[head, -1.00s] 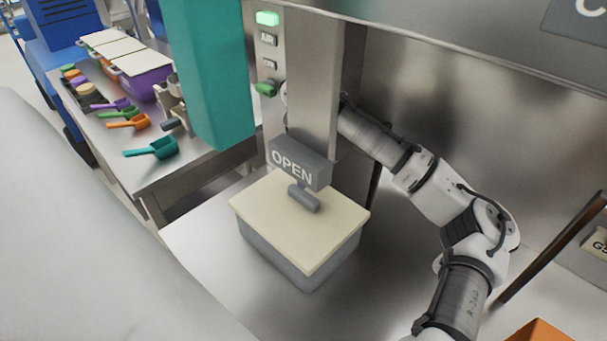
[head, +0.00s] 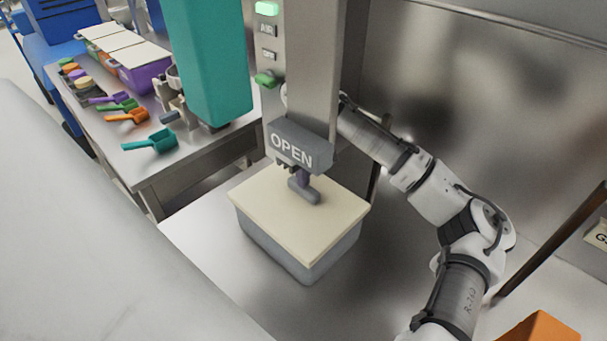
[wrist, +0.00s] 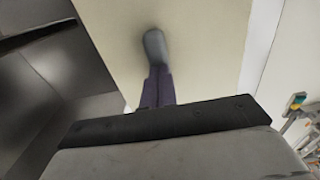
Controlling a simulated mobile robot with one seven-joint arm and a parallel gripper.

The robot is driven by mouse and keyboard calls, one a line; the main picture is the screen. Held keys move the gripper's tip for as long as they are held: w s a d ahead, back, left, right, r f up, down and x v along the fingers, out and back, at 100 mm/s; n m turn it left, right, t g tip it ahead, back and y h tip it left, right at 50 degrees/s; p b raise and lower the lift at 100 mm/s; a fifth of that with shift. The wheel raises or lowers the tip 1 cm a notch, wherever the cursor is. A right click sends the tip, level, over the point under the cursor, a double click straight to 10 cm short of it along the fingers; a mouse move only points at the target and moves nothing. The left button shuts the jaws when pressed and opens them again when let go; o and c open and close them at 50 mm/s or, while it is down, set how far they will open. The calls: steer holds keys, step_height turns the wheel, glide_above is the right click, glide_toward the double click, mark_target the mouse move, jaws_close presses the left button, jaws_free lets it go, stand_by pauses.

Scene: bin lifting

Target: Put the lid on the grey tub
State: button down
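The cream lid (head: 270,218) is a flat square with a grey bar handle (head: 309,193) on top. It lies level over the grey tub (head: 283,253). I see no gap between them, but cannot tell whether the lid is fully seated. The tub stands on the metal floor of the hood. My gripper (head: 302,177) is at the handle, mostly hidden behind the OPEN block; only dark purple fingers show. In the wrist view, my gripper's fingers (wrist: 159,88) meet the handle (wrist: 155,46) over the lid (wrist: 205,45). Whether they grip it is unclear.
A grey OPEN block (head: 298,147) on a metal post (head: 312,70) hangs close above the lid. A teal column (head: 207,65) stands left. A side table holds coloured scoops (head: 150,140) and a purple bin (head: 142,75). An orange object (head: 543,328) sits at lower right.

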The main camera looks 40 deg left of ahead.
steer(key=shift+r+p, duration=1.9)
steer(key=shift+r, duration=1.6)
